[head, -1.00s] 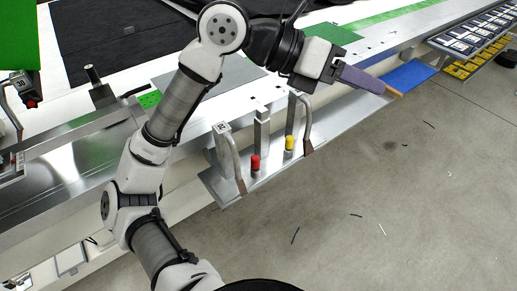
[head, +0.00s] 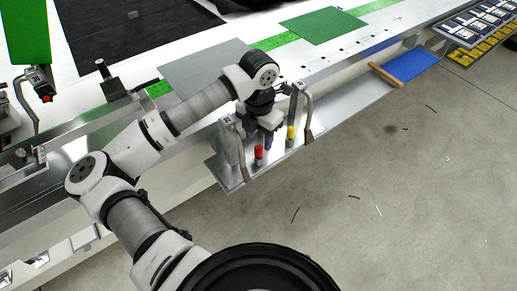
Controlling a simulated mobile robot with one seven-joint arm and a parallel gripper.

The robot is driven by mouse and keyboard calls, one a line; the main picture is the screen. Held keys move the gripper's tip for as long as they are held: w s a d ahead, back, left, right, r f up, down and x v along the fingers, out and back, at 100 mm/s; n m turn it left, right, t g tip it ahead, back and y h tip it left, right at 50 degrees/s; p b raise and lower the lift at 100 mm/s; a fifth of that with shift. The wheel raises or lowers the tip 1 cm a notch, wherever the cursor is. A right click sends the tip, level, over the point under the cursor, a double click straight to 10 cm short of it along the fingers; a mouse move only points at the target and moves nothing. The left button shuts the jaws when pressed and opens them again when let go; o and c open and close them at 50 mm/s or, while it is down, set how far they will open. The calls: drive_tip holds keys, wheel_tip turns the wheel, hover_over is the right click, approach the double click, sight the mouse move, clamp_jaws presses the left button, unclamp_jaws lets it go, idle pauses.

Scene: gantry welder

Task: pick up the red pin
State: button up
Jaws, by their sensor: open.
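The red pin (head: 258,153) stands upright on a metal shelf (head: 234,181) that juts from the front of the long bench. A yellow pin (head: 291,133) stands to its right. My gripper (head: 267,140) points down over the shelf, with its purplish fingers just behind and to the right of the red pin's top. The wrist hides much of the fingers. I see nothing held, and I cannot tell whether a finger touches the red pin.
Bent metal brackets (head: 309,112) with brown lower ends stand on both sides of the pins, close to my gripper. The grey floor (head: 400,200) in front is largely clear.

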sight(259, 147)
drive_tip(key=shift+f+p, duration=1.35)
drive_tip(key=shift+f, duration=1.45)
clamp_jaws()
